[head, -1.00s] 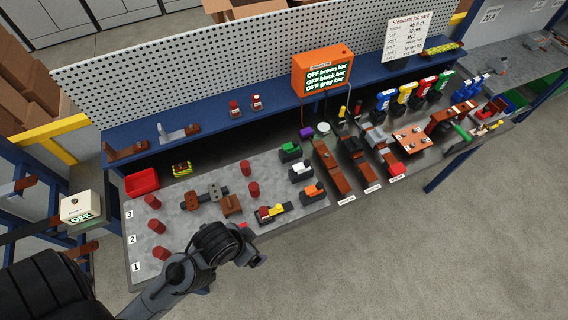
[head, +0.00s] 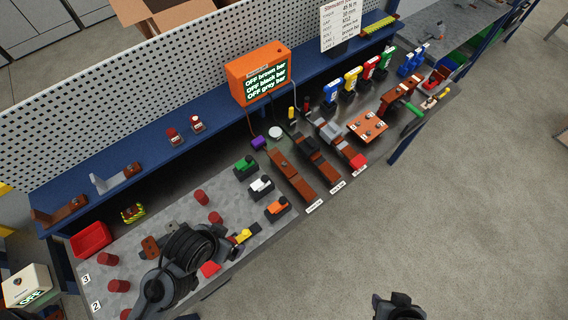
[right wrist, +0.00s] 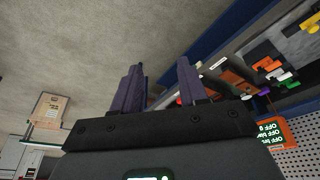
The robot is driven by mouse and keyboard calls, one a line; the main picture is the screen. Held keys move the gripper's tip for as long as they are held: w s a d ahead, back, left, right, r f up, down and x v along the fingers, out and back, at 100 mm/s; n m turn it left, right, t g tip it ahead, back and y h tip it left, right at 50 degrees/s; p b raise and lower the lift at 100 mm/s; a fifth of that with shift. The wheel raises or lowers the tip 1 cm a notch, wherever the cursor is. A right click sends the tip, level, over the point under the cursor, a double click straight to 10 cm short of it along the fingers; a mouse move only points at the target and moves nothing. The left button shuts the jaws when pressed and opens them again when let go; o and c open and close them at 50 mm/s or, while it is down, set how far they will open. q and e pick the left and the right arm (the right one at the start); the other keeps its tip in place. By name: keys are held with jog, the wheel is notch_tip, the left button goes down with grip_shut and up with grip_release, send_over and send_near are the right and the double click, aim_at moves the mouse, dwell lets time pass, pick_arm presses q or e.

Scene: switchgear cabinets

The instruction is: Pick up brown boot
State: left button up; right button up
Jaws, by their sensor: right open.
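A small brown piece (head: 150,247) lies on the grey mat of the bench, beside my left arm's dark wrist; I cannot tell for certain that it is the brown boot. The left wrist covers the mat around it, and the left fingers cannot be made out. My right gripper (right wrist: 159,68) is open and empty in the right wrist view, with its two dark fingers apart. In the head view a dark part of my right arm shows at the bottom edge, over the floor and clear of the bench.
Several red cylinders (head: 201,196) stand on the mat. Green (head: 245,168), white (head: 261,187) and orange (head: 277,208) pieces line its right side. An orange display box (head: 258,75) stands on the blue shelf before a pegboard. Floor right of the bench is clear.

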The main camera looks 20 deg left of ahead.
jog(key=o, duration=1)
jog(key=shift+w, duration=0.15)
jog(key=shift+o, duration=0.4)
jog(key=shift+a+r, duration=0.1)
